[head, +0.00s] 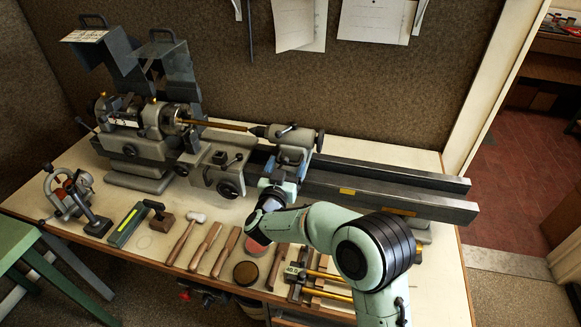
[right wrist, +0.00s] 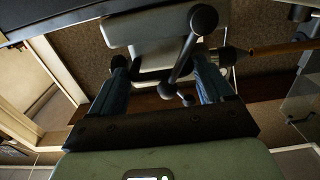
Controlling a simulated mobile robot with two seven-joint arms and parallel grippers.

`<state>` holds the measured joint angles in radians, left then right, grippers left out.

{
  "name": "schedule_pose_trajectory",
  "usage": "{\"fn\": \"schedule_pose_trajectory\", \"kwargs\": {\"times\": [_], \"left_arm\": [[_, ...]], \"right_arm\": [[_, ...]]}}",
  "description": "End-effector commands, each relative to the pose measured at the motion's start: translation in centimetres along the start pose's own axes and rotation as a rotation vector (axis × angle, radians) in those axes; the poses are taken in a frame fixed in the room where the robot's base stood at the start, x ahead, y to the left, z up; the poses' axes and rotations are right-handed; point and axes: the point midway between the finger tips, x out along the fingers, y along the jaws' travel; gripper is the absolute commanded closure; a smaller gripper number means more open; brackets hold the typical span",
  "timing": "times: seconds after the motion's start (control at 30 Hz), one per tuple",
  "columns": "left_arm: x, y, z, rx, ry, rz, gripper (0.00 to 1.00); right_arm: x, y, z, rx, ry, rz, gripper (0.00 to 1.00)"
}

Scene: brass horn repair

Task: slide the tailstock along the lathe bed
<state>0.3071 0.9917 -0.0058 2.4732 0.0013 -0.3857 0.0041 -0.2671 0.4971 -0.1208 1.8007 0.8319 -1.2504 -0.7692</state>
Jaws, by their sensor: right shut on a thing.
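The tailstock (head: 303,138) is a grey block with a dark lever on top. It sits upright on the lathe bed (head: 395,192), with its pointed centre facing left, close to the right end of a brass tube (head: 225,125). My right gripper (head: 289,163) reaches it from the front, blue fingers against its body. The exact contact faces are partly hidden. My left gripper is not in view.
The bed is clear to the right of the tailstock. The carriage (head: 222,165) and headstock (head: 135,140) stand to the left. A mallet (head: 185,235), wooden tools, a round tin (head: 246,273) and brass tubes lie along the bench front. A green stool (head: 20,245) stands at left.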

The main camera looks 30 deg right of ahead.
Motion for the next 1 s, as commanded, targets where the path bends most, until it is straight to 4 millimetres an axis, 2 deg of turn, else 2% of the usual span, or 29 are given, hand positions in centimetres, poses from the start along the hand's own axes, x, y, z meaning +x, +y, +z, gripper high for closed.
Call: {"fn": "schedule_pose_trajectory", "kwargs": {"times": [0.33, 0.37, 0.67, 0.77, 0.87, 1.0], "left_arm": [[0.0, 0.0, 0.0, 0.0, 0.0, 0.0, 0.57], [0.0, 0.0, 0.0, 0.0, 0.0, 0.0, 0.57], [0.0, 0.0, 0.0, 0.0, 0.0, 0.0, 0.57], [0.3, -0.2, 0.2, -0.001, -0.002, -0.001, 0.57], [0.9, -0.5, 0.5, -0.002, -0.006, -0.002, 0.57], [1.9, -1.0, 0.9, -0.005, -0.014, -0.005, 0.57]], "right_arm": [[-0.1, -0.2, 0.0, -0.002, 0.001, -0.004, 0.75], [-0.1, -0.2, 0.0, -0.002, 0.001, -0.004, 0.1], [-0.1, 0.0, 0.0, -0.001, 0.001, 0.0, 0.1], [-0.7, 0.0, 0.1, 0.0, 0.001, 0.0, 0.1], [-2.1, -0.1, 0.2, 0.0, 0.0, -0.003, 0.1], [-5.2, -0.1, 0.3, -0.001, -0.001, -0.006, 0.1]]}}
